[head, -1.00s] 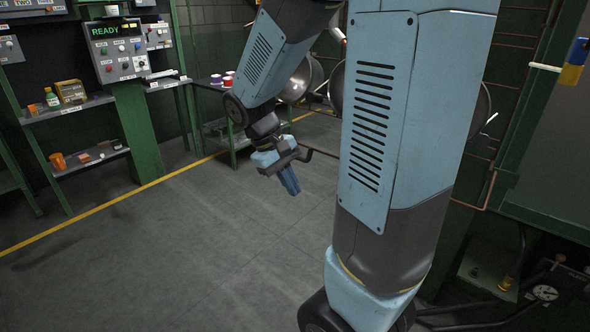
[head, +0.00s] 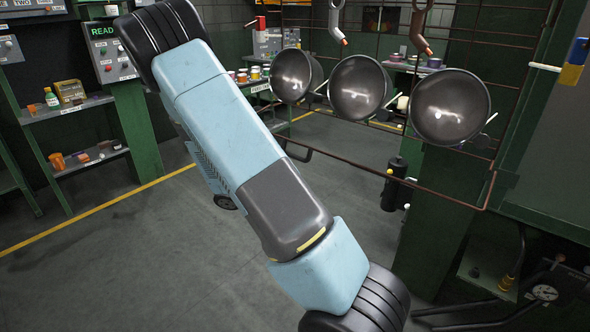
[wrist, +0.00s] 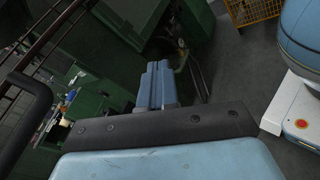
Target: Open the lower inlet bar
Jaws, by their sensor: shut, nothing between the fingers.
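A dark bent bar end (head: 298,146) sticks out at the left end of the low rust-brown rod (head: 350,162) in the head view. I cannot tell for sure which bar is the lower inlet bar. A thick dark bent bar (wrist: 40,98) also shows close at the left edge of the wrist view, with thin rusty rods behind it. My gripper (wrist: 157,68) shows in the wrist view with its blue fingers shut and empty. It is apart from the dark bar, which is left of the fingers. In the head view my arm hides the gripper.
Several dark round pots (head: 357,87) hang in a row above the low rod. Hooks (head: 421,28) hang over them. Floor at left is clear. The wrist view shows a yellow basket (wrist: 252,12).

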